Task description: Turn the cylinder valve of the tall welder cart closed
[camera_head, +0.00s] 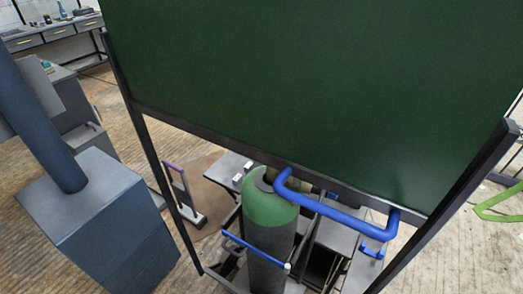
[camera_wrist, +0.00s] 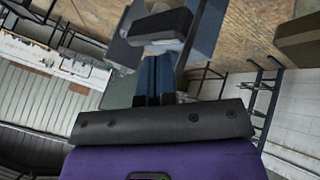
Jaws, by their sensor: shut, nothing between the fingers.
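The welder cart (camera_head: 335,237) stands low in the middle of the head view, partly hidden by the green screen. It has a blue handle (camera_head: 335,212) and a thin blue bar. A dark gas cylinder (camera_head: 268,245) with a green shoulder stands upright in it. The cylinder's top lies at the screen's lower edge, and I cannot make out the valve there. My gripper (camera_wrist: 155,98) shows in the wrist view above a dark bolted bar, its narrow fingers shut and empty. I cannot make it out in the head view. No contact with the cart shows.
A large green screen (camera_head: 310,90) in a black frame fills the upper head view, its legs flanking the cart. A blue-grey box (camera_head: 100,215) is at left. A purple-topped stand (camera_head: 180,190) is behind the left leg. A workbench (camera_head: 55,32) is at far left.

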